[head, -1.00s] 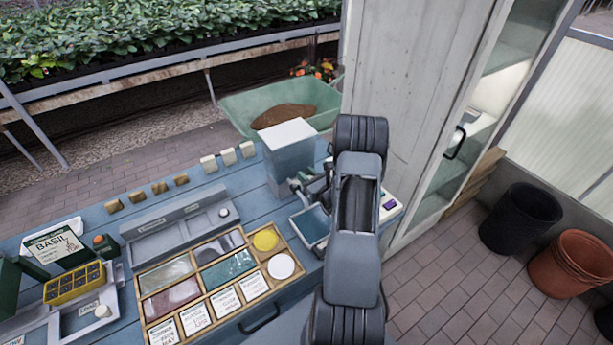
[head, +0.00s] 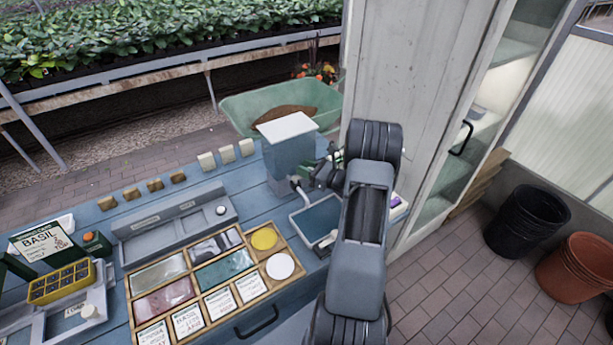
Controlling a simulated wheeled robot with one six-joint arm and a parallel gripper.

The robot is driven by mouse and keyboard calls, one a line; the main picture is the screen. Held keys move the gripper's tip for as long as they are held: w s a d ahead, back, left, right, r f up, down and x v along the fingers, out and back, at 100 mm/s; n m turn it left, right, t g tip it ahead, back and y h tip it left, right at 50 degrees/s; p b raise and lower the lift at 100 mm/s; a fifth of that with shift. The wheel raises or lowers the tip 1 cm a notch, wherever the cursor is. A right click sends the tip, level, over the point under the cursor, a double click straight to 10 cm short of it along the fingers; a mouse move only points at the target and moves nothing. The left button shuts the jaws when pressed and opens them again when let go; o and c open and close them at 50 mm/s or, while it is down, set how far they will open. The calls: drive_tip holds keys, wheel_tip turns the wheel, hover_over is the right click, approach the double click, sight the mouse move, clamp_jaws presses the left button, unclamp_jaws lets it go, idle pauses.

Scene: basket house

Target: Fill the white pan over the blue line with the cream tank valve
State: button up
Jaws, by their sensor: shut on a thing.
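The tank (head: 289,157), a grey box with a pale lid, stands at the back right of the blue bench. A small spout (head: 297,186) comes from its lower front, above the pan. My gripper (head: 314,174) is at the tank's right front side, shut on what appears to be the valve. The valve itself is hidden by the gripper, so its colour and turn cannot be seen. The white-rimmed pan (head: 293,216) sits below and in front of the spout, and its inside looks dark blue-teal. My arm covers its right side. The blue line cannot be made out.
A wooden seed tray (head: 222,308) with several compartments lies left of the pan. A grey weighing unit (head: 170,222) and a yellow cell tray (head: 62,283) are further left. A tall cabinet (head: 408,80) stands close behind my arm.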

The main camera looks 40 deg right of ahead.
drive_tip(key=shift+w+n+g+y+b, duration=0.3)
drive_tip(key=shift+n+g+y+b, duration=0.35)
drive_tip(key=shift+y, duration=0.35)
drive_tip(key=shift+w+n+g+y+b, duration=0.25)
drive_tip(key=shift+n+g+y+b, duration=0.15)
drive_tip(key=shift+n+g+y, duration=0.4)
drive_tip(key=shift+a+n+y, duration=0.1)
drive_tip(key=shift+n+y, duration=0.15)
drive_tip(key=shift+y, duration=0.15)
drive_tip(key=o, duration=0.9)
drive_tip(key=shift+w, duration=0.1)
drive_tip(key=b+v, duration=0.2)
drive_tip(key=v, duration=1.2)
drive_tip(key=shift+b, duration=0.3)
drive_tip(key=shift+a+r, duration=0.1)
